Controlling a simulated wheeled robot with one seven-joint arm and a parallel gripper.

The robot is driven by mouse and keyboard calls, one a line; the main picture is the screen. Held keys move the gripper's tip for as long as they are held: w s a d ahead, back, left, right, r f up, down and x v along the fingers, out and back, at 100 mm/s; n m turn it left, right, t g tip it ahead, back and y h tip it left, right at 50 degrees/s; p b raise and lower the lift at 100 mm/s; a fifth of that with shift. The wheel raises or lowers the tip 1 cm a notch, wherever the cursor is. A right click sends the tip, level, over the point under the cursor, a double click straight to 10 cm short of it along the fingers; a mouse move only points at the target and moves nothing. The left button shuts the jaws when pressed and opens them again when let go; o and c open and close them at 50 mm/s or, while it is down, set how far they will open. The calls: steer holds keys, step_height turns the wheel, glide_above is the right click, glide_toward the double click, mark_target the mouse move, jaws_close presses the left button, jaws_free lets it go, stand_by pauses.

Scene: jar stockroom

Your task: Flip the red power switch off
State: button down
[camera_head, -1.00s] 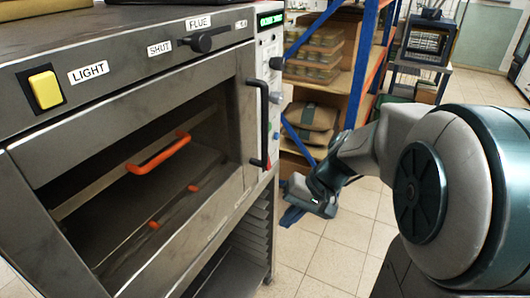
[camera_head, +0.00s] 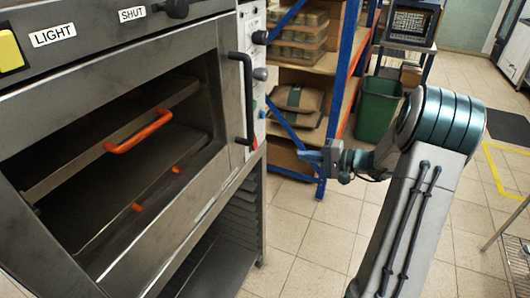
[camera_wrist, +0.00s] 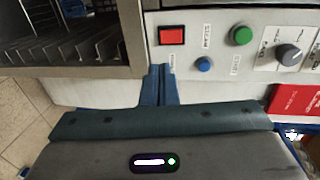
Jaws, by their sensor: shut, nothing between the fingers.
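The red power switch (camera_wrist: 171,36) shows in the wrist view as a red square in a dark frame, on the oven's pale control panel (camera_wrist: 215,20). My gripper (camera_wrist: 158,70) has its blue fingers together and empty. In this view the fingertips appear just below and slightly left of the switch; I cannot tell the gap between them. In the head view my gripper (camera_head: 304,156) points left toward the oven's right-hand panel (camera_head: 254,85), apart from it. The switch is too small to make out clearly there.
Beside the switch are a blue button (camera_wrist: 204,64), a green button (camera_wrist: 241,35) and a grey knob (camera_wrist: 288,54). The oven's black door handle (camera_head: 246,100) juts out near the panel. A blue-framed shelf (camera_head: 338,90) stands behind my gripper.

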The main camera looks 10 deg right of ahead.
mark_target(255, 150)
steer(key=shift+a, duration=0.1)
steer(key=p+x, duration=0.2)
steer(key=x, duration=1.1)
steer(key=shift+w+a+f, duration=0.1)
steer(key=shift+w+a, duration=0.15)
steer(key=shift+w, duration=0.05)
steer(key=shift+f, duration=0.1)
steer(key=b, duration=0.3)
steer(key=shift+w+a+f+t+y, duration=0.15)
steer(key=shift+a+f+t+y, duration=0.15)
steer(key=shift+f, duration=0.1)
steer(key=shift+r, duration=0.35)
steer(key=shift+d+f, duration=0.15)
steer(key=shift+d, duration=0.1)
steer(key=s+d+f+b, duration=0.2)
steer(key=s+d+b, duration=0.1)
steer(key=s+d, duration=0.5)
steer(key=d, duration=0.2)
steer(key=shift+d+f, duration=0.25)
steer(key=shift+d, duration=0.1)
